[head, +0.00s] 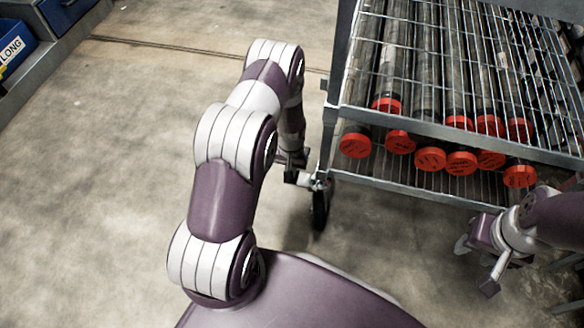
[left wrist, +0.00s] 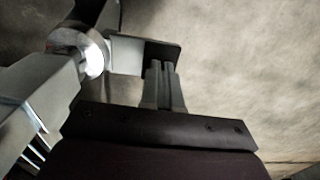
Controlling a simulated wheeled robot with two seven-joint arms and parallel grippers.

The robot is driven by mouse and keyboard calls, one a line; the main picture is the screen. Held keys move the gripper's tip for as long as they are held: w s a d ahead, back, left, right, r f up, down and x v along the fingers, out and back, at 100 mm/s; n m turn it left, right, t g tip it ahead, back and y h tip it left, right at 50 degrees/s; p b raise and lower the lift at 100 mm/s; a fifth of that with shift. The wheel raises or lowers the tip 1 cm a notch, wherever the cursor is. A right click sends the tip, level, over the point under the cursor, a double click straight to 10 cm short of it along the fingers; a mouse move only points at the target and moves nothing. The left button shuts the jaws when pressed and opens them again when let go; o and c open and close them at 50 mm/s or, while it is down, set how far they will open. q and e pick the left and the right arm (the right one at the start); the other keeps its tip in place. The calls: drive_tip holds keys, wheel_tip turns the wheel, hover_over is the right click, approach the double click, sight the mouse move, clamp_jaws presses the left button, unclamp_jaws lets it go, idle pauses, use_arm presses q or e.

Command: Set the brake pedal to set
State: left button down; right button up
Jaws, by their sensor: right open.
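The brake pedal shows in the left wrist view as a pale bar ending in a dark flat plate (left wrist: 150,52), beside the cart's caster. My left gripper (left wrist: 163,68) has its fingers together, with nothing seen between them. Its tips are at the pedal plate's edge; I cannot tell whether they touch. In the head view my left arm reaches down to the cart's near left corner, beside the caster wheel (head: 319,208); the gripper there is small and dark. My right gripper (head: 476,267) is open and empty, low in front of the cart.
The wire-shelf cart (head: 440,130) holds several long dark tubes with red end caps (head: 354,145). Its metal leg (left wrist: 45,110) stands close at left in the wrist view. A blue bin (head: 14,45) is at far left. The floor left of my arm is clear.

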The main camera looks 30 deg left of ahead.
use_arm(q)
drive_tip(key=shift+a+f, duration=0.15)
drive_tip(key=shift+f, duration=0.05)
drive_tip(key=shift+s+a+f+p, duration=0.1)
drive_tip(key=shift+a+f+p, duration=0.1)
drive_tip(key=shift+f+p, duration=0.3)
drive_tip(key=shift+a+f, duration=0.2)
drive_tip(key=shift+f, duration=0.45)
drive_tip(key=shift+f, duration=0.15)
drive_tip(key=shift+p, duration=0.3)
